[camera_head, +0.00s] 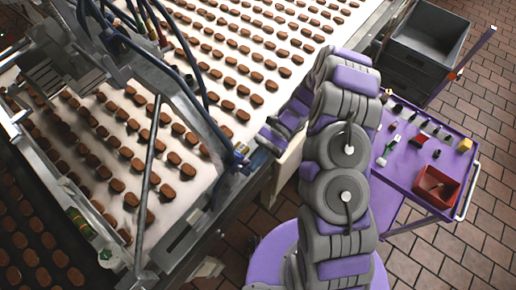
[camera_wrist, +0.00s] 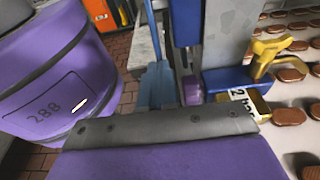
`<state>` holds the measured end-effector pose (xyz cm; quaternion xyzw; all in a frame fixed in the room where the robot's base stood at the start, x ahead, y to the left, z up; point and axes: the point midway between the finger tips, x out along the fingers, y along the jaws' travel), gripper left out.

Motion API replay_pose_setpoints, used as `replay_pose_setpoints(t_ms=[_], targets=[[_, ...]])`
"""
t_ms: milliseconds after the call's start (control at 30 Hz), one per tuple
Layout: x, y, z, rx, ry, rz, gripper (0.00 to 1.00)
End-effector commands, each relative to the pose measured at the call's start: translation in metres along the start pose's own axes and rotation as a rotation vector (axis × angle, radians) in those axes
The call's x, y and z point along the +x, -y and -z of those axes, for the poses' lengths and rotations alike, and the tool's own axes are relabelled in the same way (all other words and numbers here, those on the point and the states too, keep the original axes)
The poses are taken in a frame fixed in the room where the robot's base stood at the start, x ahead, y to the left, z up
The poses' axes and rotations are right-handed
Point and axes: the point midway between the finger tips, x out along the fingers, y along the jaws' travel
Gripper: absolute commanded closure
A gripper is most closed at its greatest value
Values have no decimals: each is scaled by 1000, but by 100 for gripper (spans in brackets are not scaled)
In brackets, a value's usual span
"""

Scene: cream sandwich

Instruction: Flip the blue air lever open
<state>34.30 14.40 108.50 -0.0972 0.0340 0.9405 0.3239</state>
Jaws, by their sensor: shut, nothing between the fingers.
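In the wrist view, several blue parts stand just beyond my gripper (camera_wrist: 165,130): a light blue upright piece (camera_wrist: 160,84), a dark blue post (camera_wrist: 186,22) and a blue block (camera_wrist: 226,79). I cannot tell for sure which is the air lever, or how it is set. A small purple piece (camera_wrist: 193,90) sits between the post and the block. In the head view, my gripper (camera_head: 272,138) is beside a small blue fitting (camera_head: 240,157) at the edge of the conveyor frame. It is shut and empty. I cannot tell if it touches anything.
The conveyor (camera_head: 190,215) carries rows of brown biscuits. A purple cart (camera_head: 405,175) with small tools and a red bin (camera_head: 436,187) stands right of my arm. Brick floor (camera_head: 440,260) shows at lower right.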

Motion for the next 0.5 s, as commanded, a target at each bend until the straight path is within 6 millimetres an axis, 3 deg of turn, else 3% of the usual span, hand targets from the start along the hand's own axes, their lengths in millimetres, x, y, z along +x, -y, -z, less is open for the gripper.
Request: replay_pose_setpoints(t_ms=[500], targets=[[18, -2, 6, -2, -8, -2, 100]])
